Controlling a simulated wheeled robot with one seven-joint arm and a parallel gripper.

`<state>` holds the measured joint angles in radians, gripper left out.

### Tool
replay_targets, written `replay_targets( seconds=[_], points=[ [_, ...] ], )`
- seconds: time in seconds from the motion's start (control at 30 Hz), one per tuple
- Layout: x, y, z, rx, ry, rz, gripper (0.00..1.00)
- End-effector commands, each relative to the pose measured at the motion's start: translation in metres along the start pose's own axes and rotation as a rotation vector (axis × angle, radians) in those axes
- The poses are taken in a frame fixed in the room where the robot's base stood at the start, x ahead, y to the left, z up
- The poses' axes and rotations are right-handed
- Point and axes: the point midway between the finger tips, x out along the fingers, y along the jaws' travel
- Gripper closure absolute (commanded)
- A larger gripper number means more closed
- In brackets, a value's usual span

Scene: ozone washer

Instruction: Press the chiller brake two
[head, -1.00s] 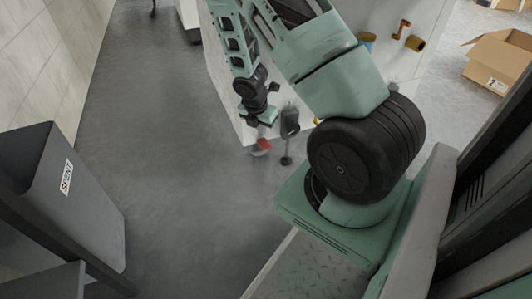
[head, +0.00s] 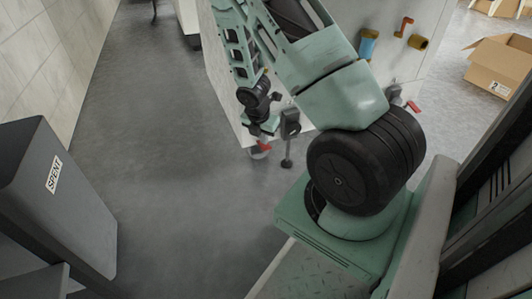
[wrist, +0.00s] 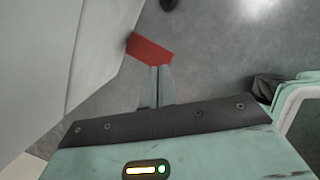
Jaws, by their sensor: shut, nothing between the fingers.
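The chiller is a white box (head: 222,80) behind my arm. A small red brake pedal (head: 264,147) sits low at its near bottom corner, above a caster wheel. In the wrist view the red pedal (wrist: 150,49) is a flat tilted plate just beyond my fingertips. My gripper (wrist: 160,68) is shut and empty, with its tips at the pedal's lower edge in that picture; I cannot tell whether they touch. In the head view my gripper (head: 265,138) is just above the pedal. A second red lever (head: 413,106) shows at the chiller's right corner. No numbers are readable on either.
A black fitting (head: 290,122) with a thin rod stands right of the red pedal. Blue (head: 368,44) and brass (head: 417,42) fittings are on the chiller's side. A grey bin marked SPENT (head: 75,200) stands at left. A cardboard box (head: 497,62) is far right. The floor between is clear.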

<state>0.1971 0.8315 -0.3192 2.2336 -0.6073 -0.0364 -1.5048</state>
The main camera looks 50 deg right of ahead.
Motion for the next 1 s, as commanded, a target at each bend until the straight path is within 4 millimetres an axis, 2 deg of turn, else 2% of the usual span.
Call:
replay_targets(
  seconds=[0.03,0.13,0.57,0.67,0.87,1.0],
  points=[
    [0.012,0.000,-0.001,0.000,0.000,0.000,1.00],
    [0.019,0.000,-0.001,-0.001,0.000,0.000,1.00],
    [0.020,0.000,0.000,-0.001,0.000,-0.001,1.00],
    [0.024,0.000,-0.001,-0.001,0.000,-0.001,1.00],
    [0.045,-0.001,-0.006,-0.002,0.000,-0.002,1.00],
    [0.042,0.000,-0.005,0.000,-0.001,0.000,1.00]
  ],
)
